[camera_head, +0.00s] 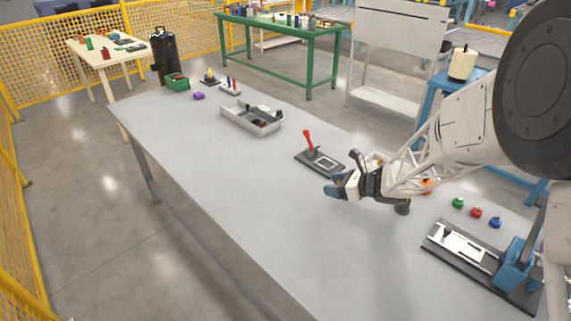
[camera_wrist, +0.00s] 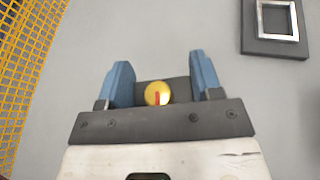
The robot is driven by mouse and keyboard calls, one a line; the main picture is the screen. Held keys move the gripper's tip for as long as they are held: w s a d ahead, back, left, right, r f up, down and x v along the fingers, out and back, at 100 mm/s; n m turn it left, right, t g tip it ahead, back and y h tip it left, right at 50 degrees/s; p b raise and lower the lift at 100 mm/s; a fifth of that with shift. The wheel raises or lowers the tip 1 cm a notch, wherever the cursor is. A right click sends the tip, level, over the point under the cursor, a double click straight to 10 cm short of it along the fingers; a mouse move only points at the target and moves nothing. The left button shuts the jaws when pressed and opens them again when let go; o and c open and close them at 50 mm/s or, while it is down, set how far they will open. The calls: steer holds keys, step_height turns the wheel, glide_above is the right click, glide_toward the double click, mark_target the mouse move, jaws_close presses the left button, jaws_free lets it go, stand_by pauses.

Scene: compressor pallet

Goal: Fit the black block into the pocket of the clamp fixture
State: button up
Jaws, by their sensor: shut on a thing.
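My gripper (camera_head: 334,185) is over the table, just in front of the clamp fixture (camera_head: 320,162) in the head view. Its blue fingers (camera_wrist: 160,62) are shut on a dark block (camera_wrist: 180,90) in the wrist view. A round yellow disc with a red mark (camera_wrist: 157,93) shows in front of the block, between the fingers. The fixture has a dark base, a red upright lever (camera_head: 308,141) and a light metal frame around its pocket. Its frame (camera_wrist: 278,21) shows at the top right of the wrist view, apart from the fingers. In the head view I cannot make out the block.
A grey tray with parts (camera_head: 252,121) stands farther back on the table (camera_head: 220,185). A dark-based fixture with a blue vise (camera_head: 514,262) is at the right. Green (camera_head: 458,202), red (camera_head: 476,212) and blue (camera_head: 495,222) knobs lie behind it. The table's front left is clear.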

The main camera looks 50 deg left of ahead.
steer(key=shift+n+g+h, duration=0.3)
steer(key=shift+n+g, duration=0.5)
steer(key=shift+g, duration=0.1)
steer(key=s, duration=0.1)
steer(key=s+a+f, duration=0.1)
steer(key=s, duration=0.1)
steer(key=s+a+f, duration=0.1)
steer(key=s, duration=0.1)
steer(key=shift+s+a, duration=0.1)
steer(key=shift+a, duration=0.1)
glide_above(310, 179)
steer(key=shift+s+f, duration=0.1)
steer(key=shift+f, duration=0.7)
steer(key=shift+f, duration=1.75)
steer(key=shift+f, duration=0.1)
steer(key=o, duration=0.7)
